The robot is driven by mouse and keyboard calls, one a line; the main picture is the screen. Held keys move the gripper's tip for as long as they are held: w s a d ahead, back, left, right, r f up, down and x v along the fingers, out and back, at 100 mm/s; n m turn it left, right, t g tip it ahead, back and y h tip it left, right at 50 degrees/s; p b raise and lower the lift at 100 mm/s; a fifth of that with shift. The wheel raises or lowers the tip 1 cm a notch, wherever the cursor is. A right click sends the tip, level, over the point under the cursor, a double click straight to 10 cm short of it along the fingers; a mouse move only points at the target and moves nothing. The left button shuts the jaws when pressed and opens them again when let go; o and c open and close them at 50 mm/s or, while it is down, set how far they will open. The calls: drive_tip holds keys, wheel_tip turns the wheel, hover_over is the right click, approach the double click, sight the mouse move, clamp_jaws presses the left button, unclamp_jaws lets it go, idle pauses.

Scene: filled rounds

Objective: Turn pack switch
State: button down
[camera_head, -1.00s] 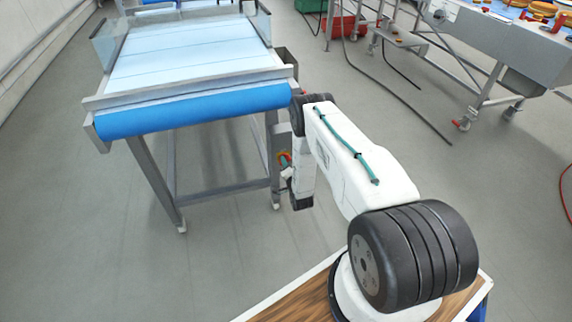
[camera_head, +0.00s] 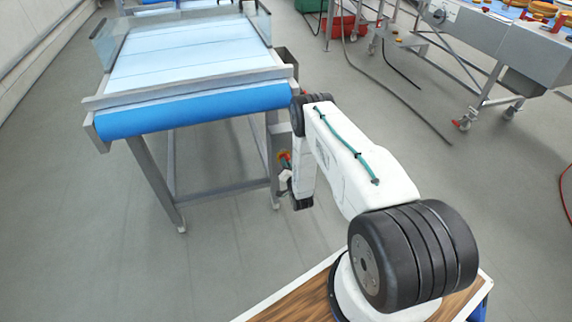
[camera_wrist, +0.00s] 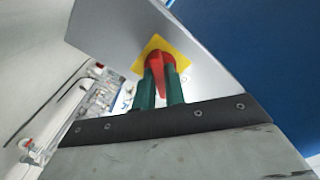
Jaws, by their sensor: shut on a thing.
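The pack switch is a red rotary knob (camera_wrist: 160,66) on a yellow plate (camera_wrist: 178,50), set on a grey box (camera_wrist: 120,28) in the wrist view. My gripper (camera_wrist: 160,88) has two green fingers, one on each side of the knob, and is shut on it. In the head view the switch (camera_head: 283,155) is a small red and yellow patch by the conveyor's near right leg. My arm partly hides the box there, and the fingertips are too small to make out.
The conveyor (camera_head: 190,68) with its blue roller end stands just left of my arm. A second steel machine (camera_head: 500,50) on castors stands at the upper right, with dark cables on the floor. The grey floor (camera_head: 450,180) between is open.

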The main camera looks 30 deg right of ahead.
drive_tip(key=shift+n, duration=0.7)
drive_tip(key=c, duration=1.5)
unclamp_jaws()
drive_tip(key=shift+o, duration=0.2)
drive_tip(key=v, duration=0.8)
